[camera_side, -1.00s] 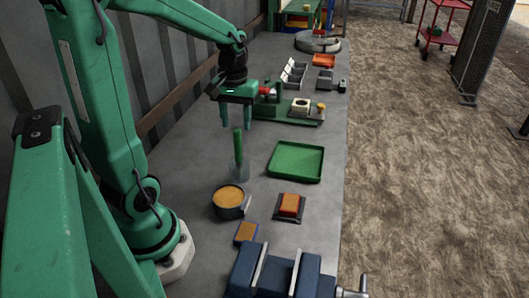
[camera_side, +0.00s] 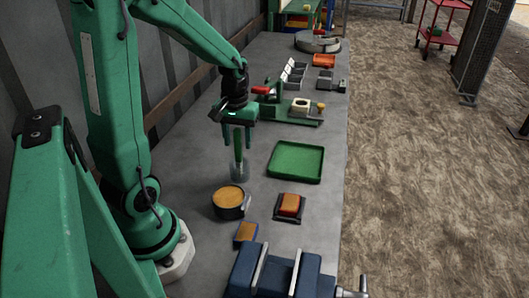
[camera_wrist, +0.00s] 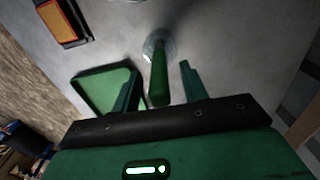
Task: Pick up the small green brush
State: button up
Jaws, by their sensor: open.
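The small green brush (camera_side: 239,153) stands upright, handle up, in a clear holder (camera_side: 239,174) on the grey bench, left of the green tray. My gripper (camera_side: 238,144) is above it, pointing down, with its fingers open around the upper part of the handle. The brush's lower end is hard to make out in the holder.
A green tray (camera_side: 295,176) lies to the right. A round tin with orange contents (camera_side: 229,196), an orange block on a dark base (camera_side: 290,206) and a blue vise (camera_side: 275,272) are nearer the camera. A green machine (camera_side: 290,113) and grey bins stand behind.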

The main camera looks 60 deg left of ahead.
dwell(0.4)
grip_shut()
jog(key=shift+r, duration=0.1)
jog(key=shift+r, duration=4.95)
